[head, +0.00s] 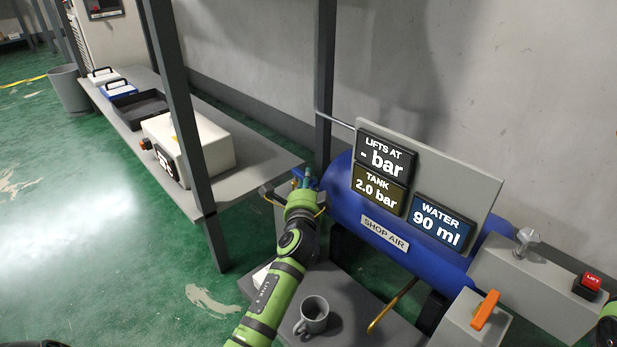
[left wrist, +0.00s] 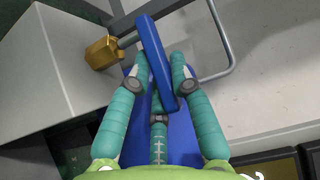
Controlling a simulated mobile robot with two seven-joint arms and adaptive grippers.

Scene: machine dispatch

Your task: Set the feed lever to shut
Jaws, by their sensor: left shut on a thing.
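The blue lever (left wrist: 157,62) lies between the fingers of my left gripper (left wrist: 160,75) in the left wrist view. It is a flat bar beside a brass valve body (left wrist: 101,52) on a grey pipe. The gripper is shut on the lever, with one finger on each side. In the head view my left gripper (head: 303,183) is at the left end of the blue tank (head: 350,205), and its fingers mostly hide the lever there. I cannot read any open or shut marking for the lever.
The display panel (head: 474,180) on the tank reads tank 2.0 bar, water 90 ml, lifts at "- bar". A mug (head: 313,315) stands on the low shelf below my left arm. An orange lever (head: 485,310) and a red lift button (head: 588,284) are at the right. A dark post stands behind my gripper.

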